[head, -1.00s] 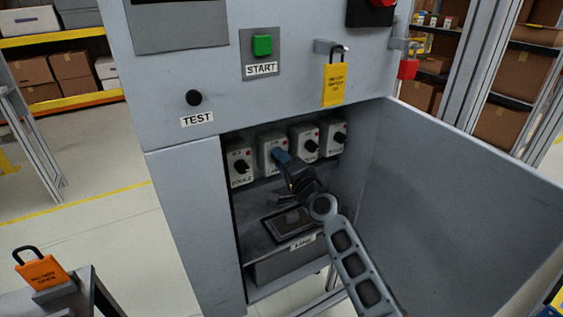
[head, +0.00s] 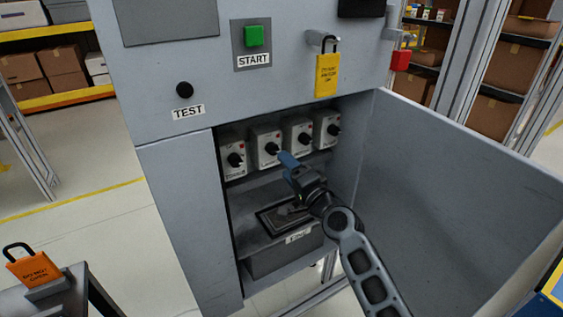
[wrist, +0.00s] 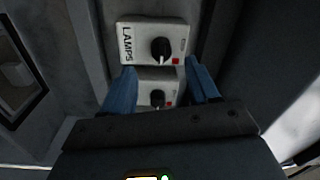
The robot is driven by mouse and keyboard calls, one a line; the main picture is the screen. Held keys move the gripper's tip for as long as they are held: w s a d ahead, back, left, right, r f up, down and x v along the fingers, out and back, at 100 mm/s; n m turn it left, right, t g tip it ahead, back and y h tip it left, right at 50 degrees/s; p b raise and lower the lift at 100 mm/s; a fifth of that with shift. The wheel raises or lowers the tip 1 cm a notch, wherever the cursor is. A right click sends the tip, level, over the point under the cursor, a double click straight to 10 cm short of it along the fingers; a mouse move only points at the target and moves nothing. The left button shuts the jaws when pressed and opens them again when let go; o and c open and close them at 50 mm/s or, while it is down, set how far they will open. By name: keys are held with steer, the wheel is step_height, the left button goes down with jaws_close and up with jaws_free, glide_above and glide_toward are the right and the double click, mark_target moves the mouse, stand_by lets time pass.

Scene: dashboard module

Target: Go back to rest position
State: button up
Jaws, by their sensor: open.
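My gripper (head: 288,160) is inside the open cabinet (head: 175,230), in front of the row of switch boxes and a little below them. In the wrist view its two blue fingers (wrist: 163,88) are spread apart with nothing held between them. A switch box labelled LAMPS (wrist: 150,45) with a black knob is ahead of the fingers in that view. Another switch box (wrist: 145,95) shows partly between the fingers, its label hidden. In the head view the second switch box from the left (head: 265,140) is just beyond the fingertips, apart from them.
The cabinet door (head: 450,190) stands open to the right of my arm. A tray-like box (head: 285,255) is low inside the cabinet. An orange padlock (head: 35,268) sits on a stand at lower left.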

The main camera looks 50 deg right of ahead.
steer(key=shift+s+a, duration=0.15)
steer(key=shift+s, duration=0.3)
steer(key=s+a+f+n+g+y+p, duration=0.15)
steer(key=s+a+n, duration=0.25)
steer(key=s+a, duration=0.55)
steer(key=s+a+f+n+g+p, duration=0.15)
steer(key=s+a+n+p, duration=0.35)
steer(key=s, duration=0.7)
steer(key=s+a+r+n+y, duration=0.1)
steer(key=s+a+r+n, duration=0.2)
steer(key=s, duration=0.3)
steer(key=s+a+r+n+y, duration=0.1)
steer(key=s+a+r+n, duration=0.1)
steer(key=s+r, duration=0.3)
steer(key=s+a+r+n+y+p, duration=0.1)
steer(key=s+a+r+n, duration=0.2)
steer(key=s, duration=0.3)
steer(key=shift+s+a+r+n+y, duration=0.3)
steer(key=shift+s+r+n+y, duration=0.1)
steer(key=shift+r+n, duration=0.4)
steer(key=shift+r, duration=0.1)
